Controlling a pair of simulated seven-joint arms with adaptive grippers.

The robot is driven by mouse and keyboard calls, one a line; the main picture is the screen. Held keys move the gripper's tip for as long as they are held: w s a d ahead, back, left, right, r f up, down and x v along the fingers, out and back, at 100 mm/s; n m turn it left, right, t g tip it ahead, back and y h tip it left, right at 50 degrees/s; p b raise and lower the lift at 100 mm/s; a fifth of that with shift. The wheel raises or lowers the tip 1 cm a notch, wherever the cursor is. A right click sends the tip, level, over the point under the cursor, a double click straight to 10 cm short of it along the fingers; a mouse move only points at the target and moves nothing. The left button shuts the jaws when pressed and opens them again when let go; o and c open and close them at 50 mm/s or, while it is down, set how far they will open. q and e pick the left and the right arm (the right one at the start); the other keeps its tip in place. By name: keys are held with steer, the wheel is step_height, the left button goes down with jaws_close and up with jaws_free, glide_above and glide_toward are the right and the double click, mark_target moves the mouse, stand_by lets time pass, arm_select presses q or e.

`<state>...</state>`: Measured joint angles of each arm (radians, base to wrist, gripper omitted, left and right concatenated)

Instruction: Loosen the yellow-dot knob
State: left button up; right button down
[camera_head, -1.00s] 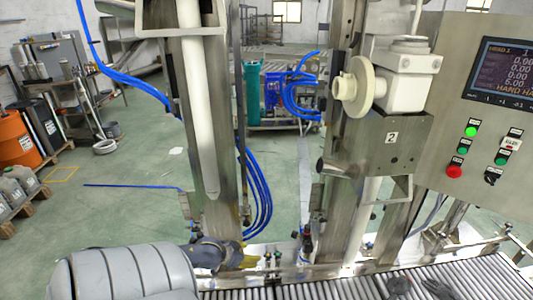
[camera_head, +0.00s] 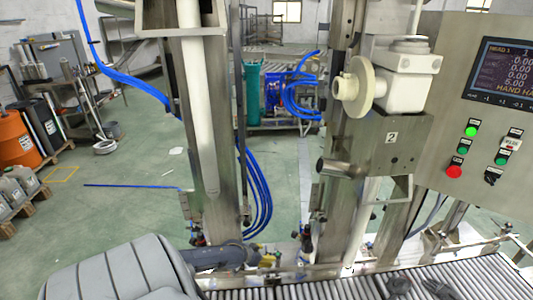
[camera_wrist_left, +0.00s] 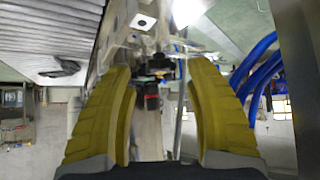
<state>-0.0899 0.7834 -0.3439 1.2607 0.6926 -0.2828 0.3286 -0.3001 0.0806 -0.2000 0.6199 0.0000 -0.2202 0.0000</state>
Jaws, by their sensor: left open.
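My left gripper (camera_head: 265,259) is low in the head view, at the rail behind the rollers, and small there. In the left wrist view its two yellow fingers (camera_wrist_left: 160,72) are open, with nothing held between them. A small dark knob-like fitting with a red part (camera_wrist_left: 152,95) shows between and beyond the fingers, apart from them. Another small dark fitting (camera_head: 306,240) stands on the rail to the right of the gripper in the head view. I cannot make out a yellow dot on any of them. My right gripper is not in view.
A roller conveyor (camera_head: 330,291) runs along the front, with dark glove-like items (camera_head: 436,287) on it. Steel columns (camera_head: 212,190) rise behind the rail. A white round handwheel (camera_head: 353,87) and a control panel (camera_head: 488,110) stand at the right. Blue hoses (camera_head: 258,195) hang behind.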

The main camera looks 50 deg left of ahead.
arm_select(q)
steer(key=shift+x, duration=0.9)
steer(key=shift+c, duration=0.2)
jaws_close()
steer(key=shift+r, duration=0.1)
